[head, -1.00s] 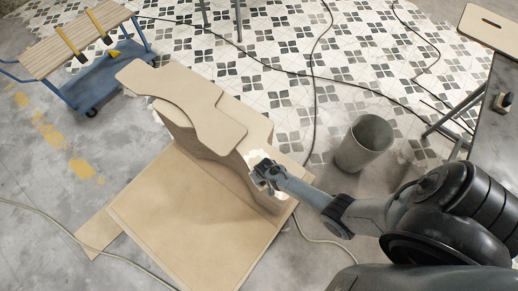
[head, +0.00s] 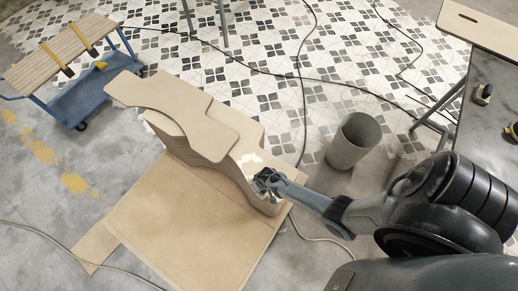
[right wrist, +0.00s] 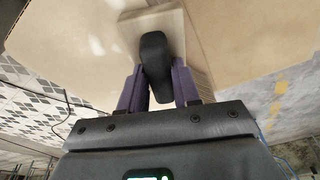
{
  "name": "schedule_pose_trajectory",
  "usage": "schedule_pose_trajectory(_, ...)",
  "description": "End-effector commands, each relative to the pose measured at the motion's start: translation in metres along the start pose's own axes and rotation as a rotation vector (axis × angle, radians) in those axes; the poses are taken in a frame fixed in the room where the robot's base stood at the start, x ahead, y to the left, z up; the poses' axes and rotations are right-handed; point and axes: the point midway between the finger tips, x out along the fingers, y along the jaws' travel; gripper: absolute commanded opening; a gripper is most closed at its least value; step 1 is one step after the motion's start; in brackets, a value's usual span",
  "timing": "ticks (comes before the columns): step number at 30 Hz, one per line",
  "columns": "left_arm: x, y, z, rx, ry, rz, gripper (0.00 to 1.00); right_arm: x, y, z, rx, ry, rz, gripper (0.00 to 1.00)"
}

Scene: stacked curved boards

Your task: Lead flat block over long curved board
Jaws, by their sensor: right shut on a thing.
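The long curved board (head: 175,107) lies tan and flat on top of a stack of curved boards (head: 187,138). A pale patch (head: 250,160) shows at the stack's near right end. My right gripper (head: 265,181) is at that end, beside the patch. In the right wrist view its purple fingers (right wrist: 160,88) are shut on the black handle (right wrist: 154,62) of the flat block (right wrist: 158,22). The block is light tan and looks to be against the board surface; exact contact is hard to tell. My left gripper is not in view.
The stack stands on a tan base sheet (head: 190,235) on the floor. A grey bin (head: 350,140) stands to its right. A blue cart (head: 95,95) with clamped planks is at the far left. A dark table (head: 485,130) is at the right. Cables cross the floor.

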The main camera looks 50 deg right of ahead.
Motion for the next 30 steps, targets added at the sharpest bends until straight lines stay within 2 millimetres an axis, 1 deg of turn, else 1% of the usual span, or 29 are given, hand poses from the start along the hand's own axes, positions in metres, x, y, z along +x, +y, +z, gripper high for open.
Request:
schedule_pose_trajectory(8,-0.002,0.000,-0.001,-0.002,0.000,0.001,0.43,0.000,0.001,0.004,0.000,-0.003,0.001,0.00)
schedule_pose_trajectory(22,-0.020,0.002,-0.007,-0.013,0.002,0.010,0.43,-0.009,0.011,0.028,0.000,0.000,0.001,0.00)
schedule_pose_trajectory(30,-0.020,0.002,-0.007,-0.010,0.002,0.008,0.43,-0.008,0.012,0.029,0.000,0.002,0.000,0.00)
